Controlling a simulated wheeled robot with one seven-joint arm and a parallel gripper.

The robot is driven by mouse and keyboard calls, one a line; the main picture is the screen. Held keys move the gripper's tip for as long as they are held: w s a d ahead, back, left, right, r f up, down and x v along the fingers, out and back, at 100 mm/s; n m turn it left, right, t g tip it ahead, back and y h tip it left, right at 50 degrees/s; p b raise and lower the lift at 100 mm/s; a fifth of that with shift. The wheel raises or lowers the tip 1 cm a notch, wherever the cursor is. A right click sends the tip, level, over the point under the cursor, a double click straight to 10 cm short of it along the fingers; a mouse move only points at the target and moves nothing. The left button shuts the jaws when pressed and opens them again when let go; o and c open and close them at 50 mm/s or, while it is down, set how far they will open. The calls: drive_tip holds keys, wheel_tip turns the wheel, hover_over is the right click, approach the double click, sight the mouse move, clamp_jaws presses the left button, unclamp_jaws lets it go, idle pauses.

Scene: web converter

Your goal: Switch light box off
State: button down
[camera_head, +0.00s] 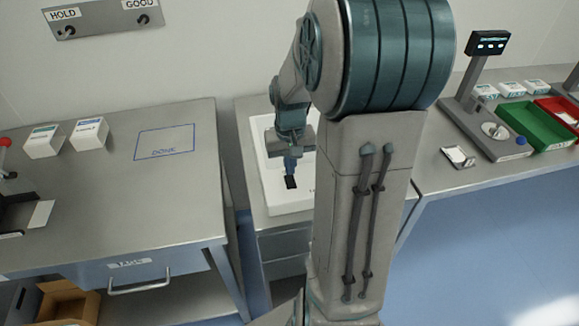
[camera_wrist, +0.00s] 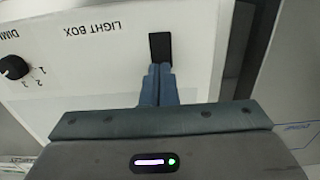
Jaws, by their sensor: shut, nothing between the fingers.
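The light box (camera_head: 275,202) is a white box on the steel bench, partly hidden behind my arm. In the wrist view its white face (camera_wrist: 100,70) shows the words LIGHT BOX. A black switch (camera_wrist: 160,46) sits on that face; it also shows in the head view (camera_head: 291,182). My gripper (camera_wrist: 160,68) is shut and empty, its blue fingertips at the near edge of the switch. I cannot tell whether they touch it. In the head view my gripper (camera_head: 290,168) points down just above the switch. Whether the box is lit is unclear.
A black dimmer knob (camera_wrist: 13,67) sits on the same face, apart from the fingers. A steel table (camera_head: 190,190) with white boxes stands at the left. A green tray (camera_head: 535,125) and a screen stand (camera_head: 487,43) are on the right bench.

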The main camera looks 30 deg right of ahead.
drive_tip(key=shift+f, duration=0.8)
